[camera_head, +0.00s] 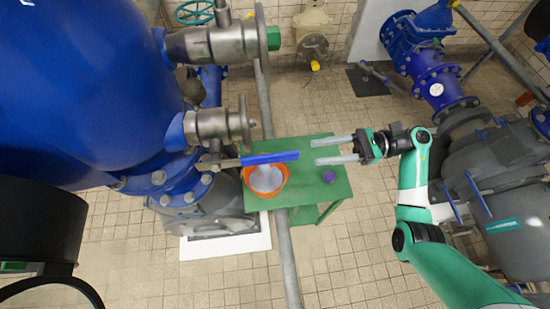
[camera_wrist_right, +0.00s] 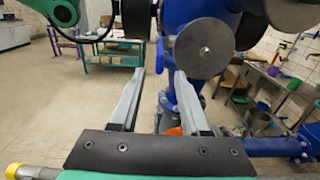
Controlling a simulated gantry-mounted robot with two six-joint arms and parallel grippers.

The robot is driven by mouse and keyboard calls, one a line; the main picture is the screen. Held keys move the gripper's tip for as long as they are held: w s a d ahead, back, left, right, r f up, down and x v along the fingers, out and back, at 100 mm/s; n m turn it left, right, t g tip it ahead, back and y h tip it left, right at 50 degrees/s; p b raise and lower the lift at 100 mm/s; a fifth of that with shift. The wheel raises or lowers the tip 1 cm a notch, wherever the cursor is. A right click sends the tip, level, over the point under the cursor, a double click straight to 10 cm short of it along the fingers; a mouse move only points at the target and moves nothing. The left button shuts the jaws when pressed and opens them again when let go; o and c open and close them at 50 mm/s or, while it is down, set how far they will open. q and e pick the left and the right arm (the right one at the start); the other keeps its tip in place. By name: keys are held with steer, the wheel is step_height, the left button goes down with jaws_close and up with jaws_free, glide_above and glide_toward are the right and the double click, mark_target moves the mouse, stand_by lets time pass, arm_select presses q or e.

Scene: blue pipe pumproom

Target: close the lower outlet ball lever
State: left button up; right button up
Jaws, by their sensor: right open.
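The lower outlet ball lever is a long blue bar (camera_head: 270,158). It points right from a small grey valve stub (camera_head: 218,163) beside the large blue vessel, roughly level in the head view. My right gripper (camera_head: 316,152) comes in from the right with its two pale fingers apart and empty. Its fingertips are a short way right of the lever's free end, with a visible gap. In the right wrist view the open fingers (camera_wrist_right: 160,72) point toward grey valve parts and blue pipework. I cannot clearly pick out the lever there. My left gripper does not show.
A green table (camera_head: 335,188) stands below, with an orange bucket (camera_head: 249,182) and a purple knob-like object (camera_head: 328,177) on it. Grey valve bodies (camera_head: 215,123) stick out above the lever. A grey machine (camera_head: 500,175) stands at the right. The tiled floor is mostly clear.

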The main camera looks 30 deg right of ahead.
mark_target(278, 161)
steer(key=p+x, duration=0.3)
steer(key=x, duration=0.8)
steer(key=shift+a+r+p, duration=0.1)
steer(key=shift+p, duration=0.2)
steer(key=shift+w+a, duration=0.15)
steer(key=shift+a, duration=0.1)
jaws_close()
stand_by(0.7)
